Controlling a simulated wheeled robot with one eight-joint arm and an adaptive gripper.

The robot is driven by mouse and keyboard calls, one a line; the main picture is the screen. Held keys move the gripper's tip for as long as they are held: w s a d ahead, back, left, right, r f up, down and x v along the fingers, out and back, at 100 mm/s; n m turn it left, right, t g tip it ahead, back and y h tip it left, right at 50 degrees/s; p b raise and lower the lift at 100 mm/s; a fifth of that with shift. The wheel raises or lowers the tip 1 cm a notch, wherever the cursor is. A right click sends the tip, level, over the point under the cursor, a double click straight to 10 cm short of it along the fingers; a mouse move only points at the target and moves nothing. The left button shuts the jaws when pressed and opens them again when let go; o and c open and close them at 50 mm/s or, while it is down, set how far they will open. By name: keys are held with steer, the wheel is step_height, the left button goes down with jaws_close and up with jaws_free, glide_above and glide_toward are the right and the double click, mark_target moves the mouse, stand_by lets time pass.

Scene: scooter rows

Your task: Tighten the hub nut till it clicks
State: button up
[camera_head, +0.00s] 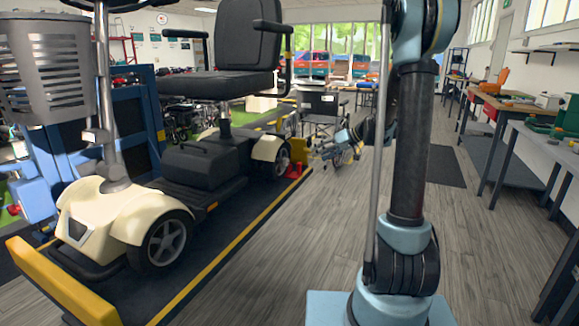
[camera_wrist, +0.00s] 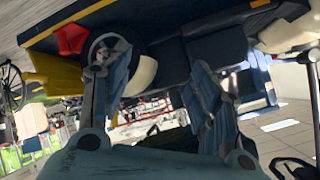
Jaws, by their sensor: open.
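A cream and black mobility scooter (camera_head: 85,215) stands on a dark platform with yellow edging (camera_head: 250,192). Its front wheel (camera_head: 165,243) faces me, and its rear wheel (camera_head: 283,163) is at the far end. My gripper (camera_head: 334,146) is out past the rear wheel, to its right and apart from it. In the wrist view, turned upside down, my gripper (camera_wrist: 150,66) is open and empty, its fingers spread wide. The left finger overlaps the rear wheel (camera_wrist: 122,48) in the picture. I cannot make out the hub nut; it is too small or hidden.
A red block (camera_head: 294,171) sits on the platform by the rear wheel; it also shows in the wrist view (camera_wrist: 70,38). A wheelchair (camera_head: 320,110) stands behind my gripper. Workbenches (camera_head: 515,108) line the right wall. The wooden floor (camera_head: 265,255) beside the platform is clear.

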steer(key=w+a+f+n+t+y, duration=0.1)
steer(key=w+f+y, duration=0.15)
steer(key=w, duration=0.35)
steer(key=w+f+n+y, duration=0.1)
steer(key=w+f, duration=0.3)
steer(key=w, duration=0.2)
steer(key=n+t+y, duration=0.2)
steer(key=y, duration=0.1)
glide_toward(288, 162)
steer(key=x, duration=0.9)
steer(key=shift+s+a, duration=0.1)
steer(key=shift+a, duration=0.05)
steer(key=shift+c, duration=0.6)
steer(key=c, duration=0.9)
